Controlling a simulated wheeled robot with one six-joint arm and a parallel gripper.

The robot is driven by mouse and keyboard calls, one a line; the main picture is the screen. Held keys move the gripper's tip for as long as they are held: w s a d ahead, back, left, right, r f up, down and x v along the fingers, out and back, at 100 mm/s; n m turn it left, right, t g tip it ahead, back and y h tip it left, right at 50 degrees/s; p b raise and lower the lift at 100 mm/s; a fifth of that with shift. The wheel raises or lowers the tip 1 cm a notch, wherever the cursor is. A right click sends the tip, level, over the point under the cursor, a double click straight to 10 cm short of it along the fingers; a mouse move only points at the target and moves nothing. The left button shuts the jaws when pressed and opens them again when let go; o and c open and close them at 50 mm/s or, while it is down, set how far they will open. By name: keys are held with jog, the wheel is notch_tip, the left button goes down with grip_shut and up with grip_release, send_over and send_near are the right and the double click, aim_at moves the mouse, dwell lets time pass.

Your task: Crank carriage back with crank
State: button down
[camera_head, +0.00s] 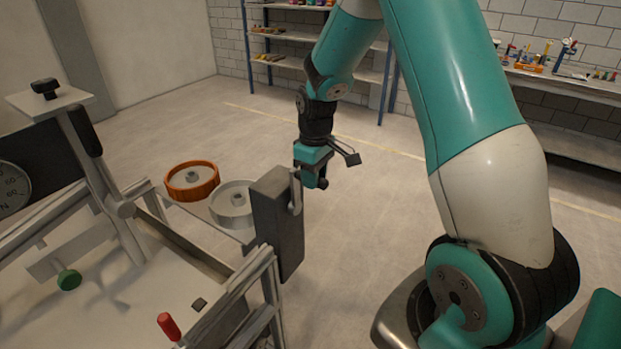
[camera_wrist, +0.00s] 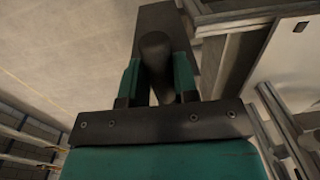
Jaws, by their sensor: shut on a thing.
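My gripper (camera_head: 316,181) is at the right side of the sandbed rig, beside a dark upright block (camera_head: 277,222) on its frame. In the wrist view, the two teal fingers of my gripper (camera_wrist: 157,92) are shut on a dark rounded crank handle (camera_wrist: 154,54). The handle stands out from the dark block, which also shows in the wrist view (camera_wrist: 162,17). In the head view the handle is mostly hidden by the gripper and the block; a grey piece shows between them. Which part of the rig is the carriage, I cannot tell.
The rig's frame (camera_head: 240,282) fills the lower left. A red-handled lever (camera_head: 168,326) and a green knob (camera_head: 69,279) are nearer.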

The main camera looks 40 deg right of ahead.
jog(key=shift+w+d, duration=0.2)
jog(key=shift+d, duration=0.4)
jog(key=c, duration=0.9)
grip_release()
jog(key=shift+d, duration=0.15)
jog(key=shift+a, duration=0.2)
jog(key=shift+r, duration=0.15)
notch_tip(320, 180, up, 17)
jog(key=b, duration=0.3)
jog(key=shift+d, duration=0.3)
jog(key=shift+w, duration=0.1)
jog(key=s+a+f+n+y, duration=0.1)
jog(key=s+a+f, duration=0.1)
jog(key=s+a, duration=0.9)
jog(key=s+a+f+n+y+b, duration=0.1)
jog(key=s+a+f+y, duration=0.1)
jog(key=s+a, duration=1)
jog(key=shift+s+a+f+n+y, duration=0.3)
jog(key=shift+a+f+n, duration=0.1)
jog(key=shift+a, duration=0.55)
